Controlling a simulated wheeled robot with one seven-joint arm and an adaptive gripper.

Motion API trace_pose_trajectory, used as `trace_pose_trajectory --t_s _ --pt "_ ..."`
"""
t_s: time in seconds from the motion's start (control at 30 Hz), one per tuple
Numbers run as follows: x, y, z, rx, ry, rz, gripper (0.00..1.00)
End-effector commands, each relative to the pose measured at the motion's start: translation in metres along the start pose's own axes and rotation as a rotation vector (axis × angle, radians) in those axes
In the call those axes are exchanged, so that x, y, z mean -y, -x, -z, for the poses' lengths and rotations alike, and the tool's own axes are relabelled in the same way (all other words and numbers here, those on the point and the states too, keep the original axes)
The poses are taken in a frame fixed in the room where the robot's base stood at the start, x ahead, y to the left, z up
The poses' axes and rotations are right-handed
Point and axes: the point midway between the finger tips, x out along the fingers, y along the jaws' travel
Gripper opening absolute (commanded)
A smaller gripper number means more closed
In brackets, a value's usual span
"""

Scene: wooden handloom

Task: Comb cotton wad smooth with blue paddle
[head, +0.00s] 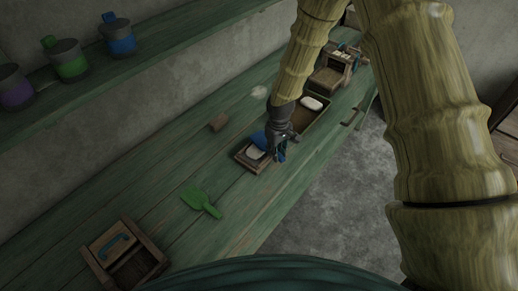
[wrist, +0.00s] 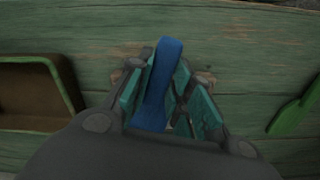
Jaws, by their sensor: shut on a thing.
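My gripper (head: 281,140) is shut on the blue paddle (wrist: 160,85), whose handle stands up between the teal finger pads in the wrist view. In the head view the blue paddle (head: 259,138) shows beside my fingers, over a small wooden tray. A white cotton wad (head: 254,153) lies in the small wooden tray (head: 247,164), just beside the paddle. I cannot tell whether the paddle touches the wad. My gripper hides the right part of the tray, and in the wrist view it hides the wad.
A green paddle (head: 201,201) lies on the green bench. A longer tray (head: 310,118) with a white wad (head: 312,103) is behind my gripper. A wooden box with a teal handle (head: 115,247) stands at the near left. Lidded cans (head: 68,60) stand on the shelf.

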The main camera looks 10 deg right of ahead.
Motion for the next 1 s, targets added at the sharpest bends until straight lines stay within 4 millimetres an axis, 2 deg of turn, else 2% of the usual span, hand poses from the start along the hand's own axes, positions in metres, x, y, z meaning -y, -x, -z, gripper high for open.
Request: trace_pose_trajectory --t_s 0.53,1.0 --pt "0.04 0.001 -0.012 0.003 0.003 0.0 0.0" --pt "0.04 0.002 -0.011 0.001 0.0 0.001 0.0"
